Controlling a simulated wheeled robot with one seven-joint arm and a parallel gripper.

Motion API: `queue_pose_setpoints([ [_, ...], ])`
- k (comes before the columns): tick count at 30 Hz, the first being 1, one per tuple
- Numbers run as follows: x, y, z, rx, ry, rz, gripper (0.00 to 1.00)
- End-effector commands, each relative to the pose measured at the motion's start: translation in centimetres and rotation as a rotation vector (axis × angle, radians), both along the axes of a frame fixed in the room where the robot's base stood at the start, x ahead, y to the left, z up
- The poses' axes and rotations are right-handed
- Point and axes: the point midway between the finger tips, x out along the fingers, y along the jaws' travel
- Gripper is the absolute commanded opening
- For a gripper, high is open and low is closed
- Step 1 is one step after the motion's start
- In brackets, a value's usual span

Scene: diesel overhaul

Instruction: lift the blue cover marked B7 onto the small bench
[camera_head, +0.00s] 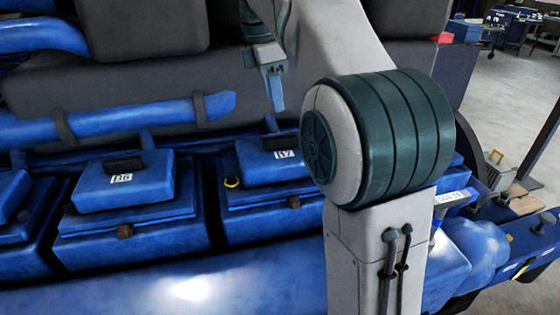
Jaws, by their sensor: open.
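Several blue covers sit in a row on the blue engine. One cover (128,186) at left has a black handle and a white label that looks like B6 or D6. The cover (265,163) to its right has a label that looks like A7, and a yellow ring beside it. I cannot make out B7 on any label; my arm hides part of the row. My gripper (275,92) hangs above and behind the right-hand cover, fingers pointing down, seen nearly edge-on. It is open and apart from the covers. I cannot tell which surface is the small bench.
My arm fills the centre right. A blue pipe (110,122) runs behind the covers, below dark grey blocks (141,27). A brown board (525,203) lies at the right. Open grey floor (505,105) shows at upper right, with blue carts farther off.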

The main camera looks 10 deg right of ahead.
Motion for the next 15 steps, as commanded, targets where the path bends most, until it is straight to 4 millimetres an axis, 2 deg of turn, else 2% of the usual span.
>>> queue_pose_setpoints([
  [1, -0.1, -0.1, -1.0, 0.000, 0.003, 0.000, 0.42],
  [6, -0.1, -0.3, -3.1, 0.000, 0.001, 0.002, 0.42],
  [15, -0.1, -0.5, -4.7, 0.000, 0.002, 0.004, 0.42],
])
